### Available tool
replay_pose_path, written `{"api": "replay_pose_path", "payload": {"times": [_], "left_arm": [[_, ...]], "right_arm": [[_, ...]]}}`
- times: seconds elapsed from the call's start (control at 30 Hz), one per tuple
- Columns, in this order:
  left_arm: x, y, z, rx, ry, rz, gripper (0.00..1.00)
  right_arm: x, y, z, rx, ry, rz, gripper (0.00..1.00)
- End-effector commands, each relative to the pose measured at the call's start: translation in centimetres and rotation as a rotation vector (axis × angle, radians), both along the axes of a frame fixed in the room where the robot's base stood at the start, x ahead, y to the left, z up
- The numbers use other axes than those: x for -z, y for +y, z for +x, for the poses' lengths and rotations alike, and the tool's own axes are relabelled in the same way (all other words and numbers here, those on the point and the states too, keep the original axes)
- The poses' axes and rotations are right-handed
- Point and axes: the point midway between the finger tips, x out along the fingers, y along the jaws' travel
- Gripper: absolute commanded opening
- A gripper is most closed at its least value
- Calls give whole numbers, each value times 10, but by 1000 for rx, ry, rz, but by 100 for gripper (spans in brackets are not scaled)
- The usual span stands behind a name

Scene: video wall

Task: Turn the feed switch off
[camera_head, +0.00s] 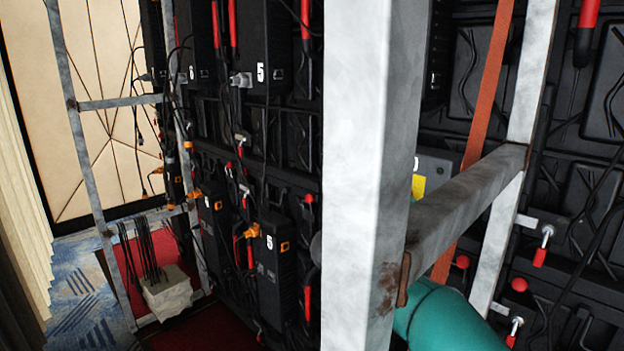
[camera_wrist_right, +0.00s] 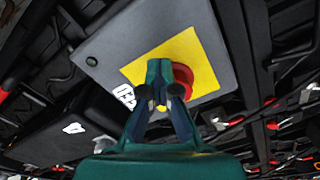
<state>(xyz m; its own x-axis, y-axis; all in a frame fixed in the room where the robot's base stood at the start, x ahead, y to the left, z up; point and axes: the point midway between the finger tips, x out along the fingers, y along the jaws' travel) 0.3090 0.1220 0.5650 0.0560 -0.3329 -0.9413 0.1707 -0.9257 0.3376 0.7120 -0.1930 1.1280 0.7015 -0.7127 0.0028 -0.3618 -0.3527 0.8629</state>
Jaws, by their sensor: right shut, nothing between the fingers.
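The feed switch appears to be the red knob (camera_wrist_right: 184,76) on a yellow plate (camera_wrist_right: 197,45) fixed to a grey box (camera_wrist_right: 108,48) in the right wrist view. My right gripper (camera_wrist_right: 160,75) is shut and empty, its teal fingers in front of the yellow plate and overlapping the knob's left side. I cannot tell whether they touch it; the fingers partly hide the knob, so its setting is unclear. In the head view the grey box (camera_head: 438,168) and a bit of yellow plate (camera_head: 418,187) show behind a steel post. My teal right arm shows below. My left gripper is out of view.
A pale steel post (camera_head: 362,150) and a crossbar (camera_head: 465,200) stand close in front of the wall. An orange strap (camera_head: 487,90) runs down behind the crossbar. Black units with hanging cables (camera_head: 277,265) fill the left. A white block (camera_head: 167,292) sits on the floor.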

Motion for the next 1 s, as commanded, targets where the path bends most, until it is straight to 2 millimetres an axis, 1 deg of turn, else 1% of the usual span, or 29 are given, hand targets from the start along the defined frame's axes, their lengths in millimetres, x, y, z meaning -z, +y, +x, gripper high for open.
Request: {"api": "replay_pose_path", "payload": {"times": [0.03,0.1,0.37,0.6,0.8,1.0], "left_arm": [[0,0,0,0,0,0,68],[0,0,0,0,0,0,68],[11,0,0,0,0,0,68],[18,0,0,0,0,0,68],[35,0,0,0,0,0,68],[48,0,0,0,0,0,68]], "right_arm": [[0,6,1,-15,0,-3,0],[1,6,1,-16,1,-3,0],[5,3,-2,-15,3,-3,0],[4,1,-7,-10,4,-1,0],[8,14,-21,-10,4,0,0],[6,30,-38,-7,5,-1,0]]}}
